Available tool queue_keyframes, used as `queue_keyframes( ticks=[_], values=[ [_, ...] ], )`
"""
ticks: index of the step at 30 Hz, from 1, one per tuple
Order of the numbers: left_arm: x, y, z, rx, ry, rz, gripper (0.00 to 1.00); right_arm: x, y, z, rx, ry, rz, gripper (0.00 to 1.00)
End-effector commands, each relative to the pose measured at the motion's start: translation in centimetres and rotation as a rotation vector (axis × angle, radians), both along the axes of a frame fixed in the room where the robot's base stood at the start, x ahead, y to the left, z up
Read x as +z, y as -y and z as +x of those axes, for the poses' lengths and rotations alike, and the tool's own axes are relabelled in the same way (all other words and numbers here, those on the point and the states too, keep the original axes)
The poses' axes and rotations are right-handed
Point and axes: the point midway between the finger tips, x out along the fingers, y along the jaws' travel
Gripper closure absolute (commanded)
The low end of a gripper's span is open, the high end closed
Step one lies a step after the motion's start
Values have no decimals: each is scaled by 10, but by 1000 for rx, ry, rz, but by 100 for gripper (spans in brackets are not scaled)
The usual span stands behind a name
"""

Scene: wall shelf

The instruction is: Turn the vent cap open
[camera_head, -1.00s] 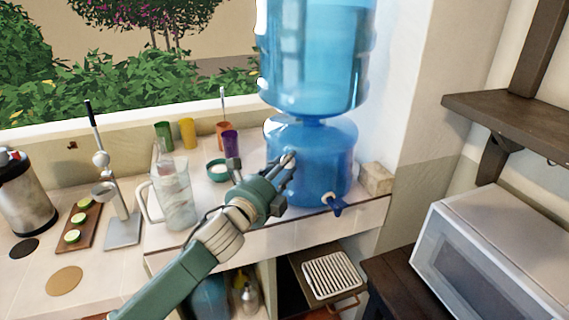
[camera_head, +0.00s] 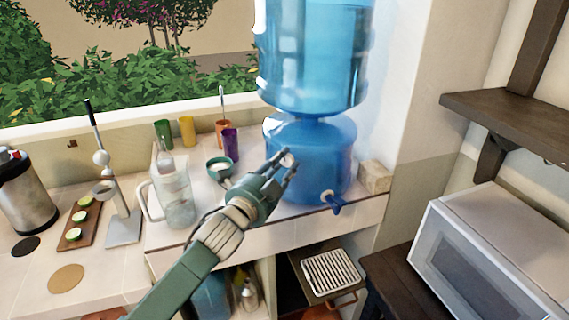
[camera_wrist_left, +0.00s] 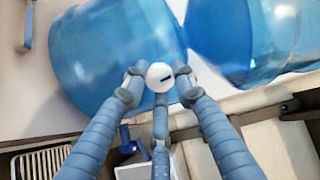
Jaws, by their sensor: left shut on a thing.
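The vent cap (camera_wrist_left: 159,76) is a small white disc with a dark slot, seen in the left wrist view on the side of the blue water dispenser base (camera_head: 325,150). In the head view the cap (camera_head: 288,160) shows as a small pale spot between my fingers. My left gripper (camera_wrist_left: 158,88) has its three fingers around the cap, shut on it. It also shows in the head view (camera_head: 286,163) in front of the base. The slot runs nearly level in the wrist view. My right gripper is in neither view.
A large blue water bottle (camera_head: 315,55) stands on the base, and a blue tap (camera_head: 333,202) sticks out low at its front. A glass pitcher (camera_head: 174,190), a small bowl (camera_head: 219,168) and a purple cup (camera_head: 231,144) stand left of it. A pale block (camera_head: 374,176) is at right.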

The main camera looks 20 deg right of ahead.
Motion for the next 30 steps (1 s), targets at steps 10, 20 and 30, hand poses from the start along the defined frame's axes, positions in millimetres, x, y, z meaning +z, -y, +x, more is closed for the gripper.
queue_keyframes(
  ticks=[10, 20, 30],
  values=[
    [3, -4, 4, 8, -4, -10, 99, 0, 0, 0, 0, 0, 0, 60],
    [1, -3, 3, 6, -6, -8, 53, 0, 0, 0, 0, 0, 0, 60],
    [0, -8, -4, 4, -8, -8, 53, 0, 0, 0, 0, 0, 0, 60]
  ],
)
